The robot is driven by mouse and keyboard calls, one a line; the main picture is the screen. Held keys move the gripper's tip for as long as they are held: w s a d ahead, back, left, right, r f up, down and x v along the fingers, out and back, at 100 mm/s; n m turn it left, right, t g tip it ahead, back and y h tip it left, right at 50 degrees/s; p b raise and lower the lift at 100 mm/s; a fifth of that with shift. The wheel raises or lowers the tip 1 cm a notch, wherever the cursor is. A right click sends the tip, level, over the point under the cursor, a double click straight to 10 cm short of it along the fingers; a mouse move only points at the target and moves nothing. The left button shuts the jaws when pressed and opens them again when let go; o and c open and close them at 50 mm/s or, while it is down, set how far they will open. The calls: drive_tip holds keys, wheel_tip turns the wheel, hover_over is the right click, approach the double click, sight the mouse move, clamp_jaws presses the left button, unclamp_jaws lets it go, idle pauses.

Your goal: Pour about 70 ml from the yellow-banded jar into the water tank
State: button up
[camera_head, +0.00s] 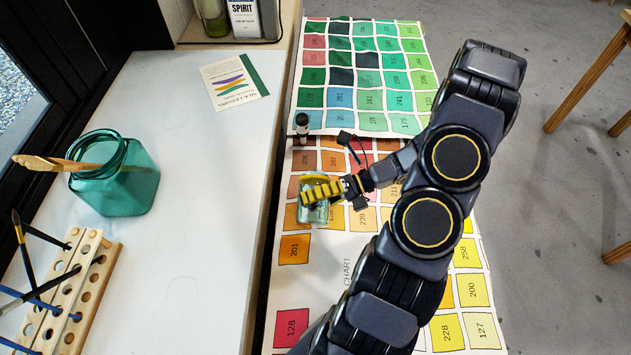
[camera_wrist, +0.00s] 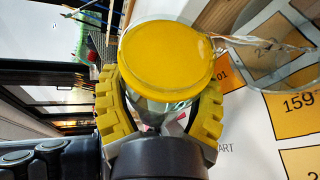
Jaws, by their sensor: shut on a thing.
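My gripper (camera_head: 322,191) is shut on a small clear glass jar (camera_head: 314,212) above the colour chart, at the edge of the white counter. In the wrist view the jar's round yellow face (camera_wrist: 166,58) sits between my ribbed yellow fingers (camera_wrist: 160,120). A clear, wavy streak (camera_wrist: 265,43) runs right from it over a curved transparent shape; I cannot tell if this is poured liquid or glass. A teal glass vessel (camera_head: 130,190) with a coiled rim and a wooden tool stands on the counter at left, apart from my gripper; it may be the water tank.
A wooden rack (camera_head: 85,290) with brushes stands at the front left. A small dark bottle (camera_head: 302,125) is just beyond my gripper. A leaflet (camera_head: 234,83) lies on the counter (camera_head: 190,240), whose middle is clear. Bottles (camera_head: 243,18) stand at the back.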

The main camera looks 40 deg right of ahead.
drive_tip(key=shift+w+d+r, duration=0.15)
drive_tip(key=shift+r, duration=0.25)
drive_tip(key=shift+r+m+y, duration=0.4)
drive_tip(key=shift+r+m, duration=0.2)
drive_tip(key=shift+r, duration=0.05)
drive_tip(key=shift+s+a+f+n, duration=0.3)
drive_tip(key=shift+a+f+n, duration=0.1)
drive_tip(key=shift+f, duration=0.3)
drive_tip(key=shift+s+a+f+n+h, duration=0.1)
drive_tip(key=shift+s+f+n+h, duration=0.1)
drive_tip(key=shift+n+h, duration=0.25)
drive_tip(key=shift+w+r+n+t+h, duration=0.1)
drive_tip(key=shift+r+n+t+h, duration=0.3)
drive_tip(key=shift+r, duration=0.5)
drive_tip(key=shift+f+n+h, duration=0.25)
drive_tip(key=shift+f+n, duration=0.15)
drive_tip(key=shift+n, duration=0.15)
drive_tip(key=shift+w+r+n+t+h, duration=0.15)
drive_tip(key=shift+r+n+t+h, duration=0.2)
drive_tip(key=shift+n, duration=0.35)
drive_tip(key=shift+f, duration=0.25)
